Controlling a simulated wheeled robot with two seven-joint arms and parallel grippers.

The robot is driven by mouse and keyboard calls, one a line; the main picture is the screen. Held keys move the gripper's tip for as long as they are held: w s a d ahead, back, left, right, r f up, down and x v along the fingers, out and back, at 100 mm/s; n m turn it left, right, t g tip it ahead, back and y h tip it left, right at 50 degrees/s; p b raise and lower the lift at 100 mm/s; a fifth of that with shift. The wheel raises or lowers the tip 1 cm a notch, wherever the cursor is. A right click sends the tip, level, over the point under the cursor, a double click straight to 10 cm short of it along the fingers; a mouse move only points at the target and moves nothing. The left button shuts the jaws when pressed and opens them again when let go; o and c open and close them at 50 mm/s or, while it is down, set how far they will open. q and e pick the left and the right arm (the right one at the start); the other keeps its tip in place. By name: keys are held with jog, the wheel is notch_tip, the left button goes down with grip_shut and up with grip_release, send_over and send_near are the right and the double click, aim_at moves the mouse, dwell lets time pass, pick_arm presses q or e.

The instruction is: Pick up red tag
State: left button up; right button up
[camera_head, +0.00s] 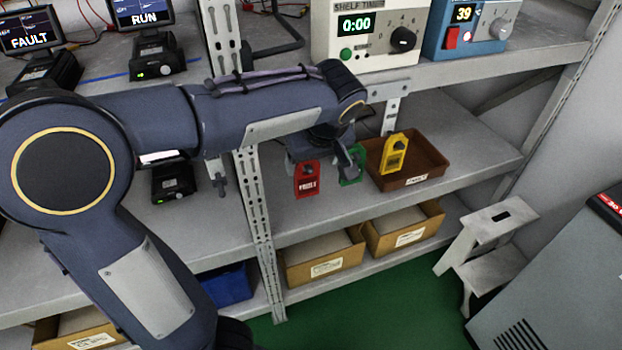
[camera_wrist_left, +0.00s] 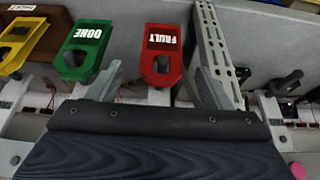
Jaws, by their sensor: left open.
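The red tag (camera_head: 306,180), marked FAULT, hangs upright at the front edge of the middle shelf. My left gripper (camera_head: 327,158) is open at the tags, its far parts partly hidden by my own wrist. In the left wrist view the red tag (camera_wrist_left: 162,56) shows between the two spread grey fingers of the left gripper (camera_wrist_left: 155,82). I cannot tell whether either finger touches it. A green tag (camera_head: 352,168), marked DONE, is just right of the red one and partly covered by a finger. A yellow tag (camera_head: 394,155) is further right. My right gripper is not in view.
A brown tray (camera_head: 432,166) stands on the middle shelf behind the yellow tag. A perforated rack post (camera_head: 254,190) rises close left of the red tag. Cardboard bins (camera_head: 325,262) fill the shelf below. A step stool (camera_head: 500,225) stands at the right.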

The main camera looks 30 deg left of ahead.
aim_at(307, 175)
pick_arm(q)
jog(key=b+x, duration=0.1)
jog(key=x, duration=0.6)
jog(key=shift+a+f, duration=0.1)
jog(key=shift+f, duration=0.15)
jog(key=shift+s, duration=0.1)
jog(key=c, duration=1)
jog(key=shift+c, duration=0.2)
jog(key=shift+r, duration=0.15)
